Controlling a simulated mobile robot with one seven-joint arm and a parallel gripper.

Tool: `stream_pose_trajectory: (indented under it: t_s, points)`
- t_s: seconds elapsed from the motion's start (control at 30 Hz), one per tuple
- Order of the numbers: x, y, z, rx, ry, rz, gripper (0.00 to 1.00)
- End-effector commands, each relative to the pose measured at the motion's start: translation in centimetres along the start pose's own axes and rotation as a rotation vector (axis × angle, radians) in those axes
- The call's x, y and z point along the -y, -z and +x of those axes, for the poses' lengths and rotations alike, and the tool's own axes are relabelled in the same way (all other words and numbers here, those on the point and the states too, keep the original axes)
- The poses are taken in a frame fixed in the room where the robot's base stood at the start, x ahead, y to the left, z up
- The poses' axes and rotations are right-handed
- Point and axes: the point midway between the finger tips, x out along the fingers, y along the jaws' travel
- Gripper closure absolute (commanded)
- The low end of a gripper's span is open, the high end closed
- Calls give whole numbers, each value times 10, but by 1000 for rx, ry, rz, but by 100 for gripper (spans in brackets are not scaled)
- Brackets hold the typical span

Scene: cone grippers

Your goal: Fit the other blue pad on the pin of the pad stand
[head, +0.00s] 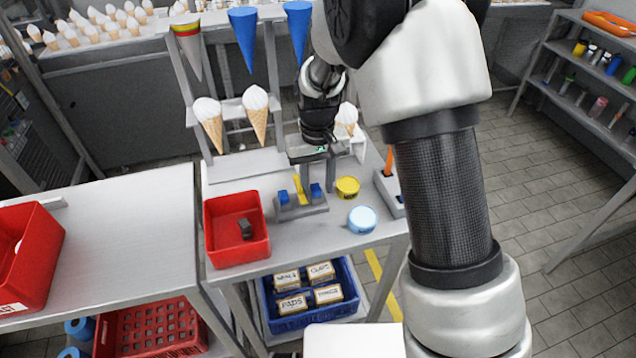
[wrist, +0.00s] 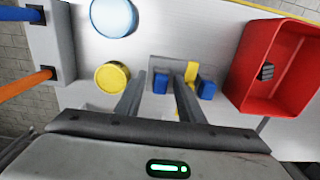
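The grey pad stand (head: 301,209) is on the metal table, right of the red bin. One blue pad (head: 283,197) is at its left end and another blue pad (head: 316,191) at its right end. A yellow piece (head: 299,187) stands between them. In the wrist view, the pads show the other way round: the head view's right pad (wrist: 160,83) is at left, the other pad (wrist: 207,90) at right. My gripper (wrist: 160,76) is open above the stand, its fingers appearing either side of that first pad with gaps. I cannot make out the pin.
A yellow round tin (head: 347,187) and a light-blue round tin (head: 362,219) stand right of the stand. The red bin (head: 222,255) holds a small dark block. A grey holder (head: 388,190) with an orange rod is at the right edge. A rack with cones (head: 256,112) stands behind.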

Motion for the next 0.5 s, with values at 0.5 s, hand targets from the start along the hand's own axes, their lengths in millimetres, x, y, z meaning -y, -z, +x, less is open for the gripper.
stream_pose_trajectory:
  t_s: [0.5]
  points:
    - [7, 3, -33, -10, 9, -7, 52]
